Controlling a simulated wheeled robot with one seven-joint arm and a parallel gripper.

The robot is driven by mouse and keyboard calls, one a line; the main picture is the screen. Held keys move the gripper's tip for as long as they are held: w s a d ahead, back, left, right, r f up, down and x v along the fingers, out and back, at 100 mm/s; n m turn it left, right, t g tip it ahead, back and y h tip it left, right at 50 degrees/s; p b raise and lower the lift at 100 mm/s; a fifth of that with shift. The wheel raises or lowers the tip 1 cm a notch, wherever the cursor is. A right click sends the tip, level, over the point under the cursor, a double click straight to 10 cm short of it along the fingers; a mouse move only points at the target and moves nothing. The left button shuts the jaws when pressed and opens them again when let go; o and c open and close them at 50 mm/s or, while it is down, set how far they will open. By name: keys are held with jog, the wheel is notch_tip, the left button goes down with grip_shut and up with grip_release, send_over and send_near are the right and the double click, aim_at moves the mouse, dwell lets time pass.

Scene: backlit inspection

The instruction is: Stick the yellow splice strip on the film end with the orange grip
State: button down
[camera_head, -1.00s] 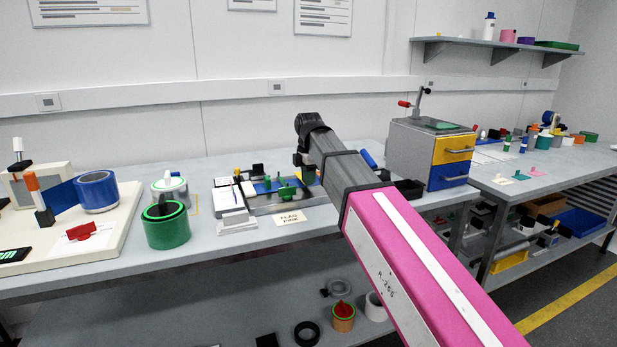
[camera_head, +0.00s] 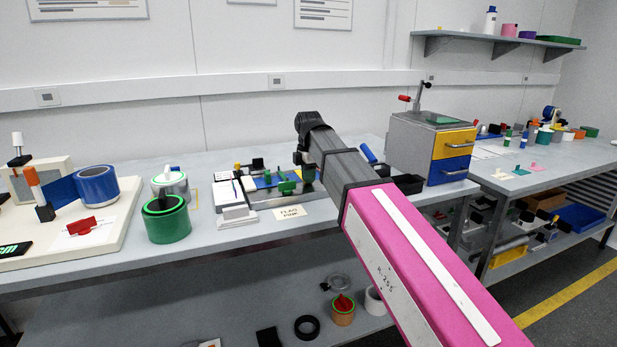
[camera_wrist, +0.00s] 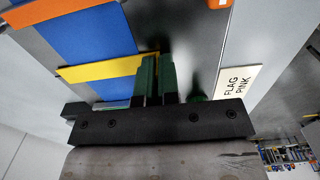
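In the wrist view, a flat yellow strip (camera_wrist: 105,67) lies across a blue film band (camera_wrist: 85,35), its right end close to my fingertips. My gripper (camera_wrist: 158,75) is above the grey bench fixture. Its two fingers look green and dark with a narrow gap between them; I cannot tell whether something thin is in it.
A FLAG PINK label (camera_head: 290,212) lies in front of the fixture. A green tape roll (camera_head: 167,220) and a blue roll (camera_head: 97,186) stand to the left. A grey cabinet with yellow and blue drawers (camera_head: 450,158) stands to the right. The bench front strip is mostly clear.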

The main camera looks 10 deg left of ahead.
jog(key=c, duration=1.3)
grip_release()
jog(key=shift+o, duration=0.2)
notch_tip(320, 180, up, 11)
jog(key=shift+f, duration=0.1)
